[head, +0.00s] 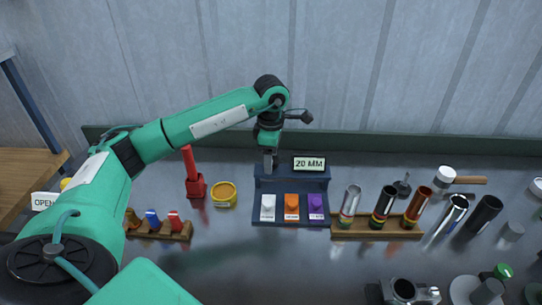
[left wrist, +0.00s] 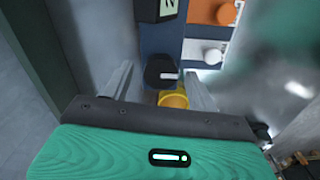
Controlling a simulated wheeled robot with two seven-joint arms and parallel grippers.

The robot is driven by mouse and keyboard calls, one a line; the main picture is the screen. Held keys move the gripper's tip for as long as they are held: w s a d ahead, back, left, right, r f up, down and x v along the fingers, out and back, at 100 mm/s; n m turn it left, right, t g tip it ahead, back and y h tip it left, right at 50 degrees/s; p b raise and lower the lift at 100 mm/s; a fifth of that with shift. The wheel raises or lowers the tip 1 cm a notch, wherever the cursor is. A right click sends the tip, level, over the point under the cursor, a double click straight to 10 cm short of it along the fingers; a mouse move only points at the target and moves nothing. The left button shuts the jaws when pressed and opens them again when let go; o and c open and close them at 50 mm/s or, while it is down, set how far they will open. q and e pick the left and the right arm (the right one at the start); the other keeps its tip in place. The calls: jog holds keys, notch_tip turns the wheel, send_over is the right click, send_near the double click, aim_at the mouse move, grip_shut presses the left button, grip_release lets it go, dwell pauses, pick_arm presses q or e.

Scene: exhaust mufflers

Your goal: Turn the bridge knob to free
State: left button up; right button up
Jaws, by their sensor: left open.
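A dark blue stand (head: 290,184) with a "20 MM" display (head: 309,163) stands against the back of the metal table. My left gripper (head: 269,162) points down at the stand's left end, beside the display. In the left wrist view a black knob (left wrist: 160,70) with a short white mark sits on the stand, between the two fingers of my left gripper (left wrist: 160,82). The fingers are open with room on both sides; I cannot tell their height relative to the knob. In the head view the gripper hides the knob. My right gripper is not in view.
The stand's front carries white (head: 268,206), orange (head: 291,206) and purple (head: 315,206) panels. A yellow tin (head: 223,194) and red post (head: 194,186) stand left of it. A wooden rack (head: 375,231) with metal tubes stands right. A low wall runs behind.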

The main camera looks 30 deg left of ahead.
pick_arm(q)
jog(key=shift+r, duration=0.15)
notch_tip(320, 180, up, 14)
jog(key=b, duration=0.1)
jog(key=shift+f, duration=0.25)
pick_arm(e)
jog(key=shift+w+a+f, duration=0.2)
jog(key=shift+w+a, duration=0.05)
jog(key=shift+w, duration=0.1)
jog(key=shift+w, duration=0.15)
pick_arm(q)
jog(key=shift+f, duration=0.1)
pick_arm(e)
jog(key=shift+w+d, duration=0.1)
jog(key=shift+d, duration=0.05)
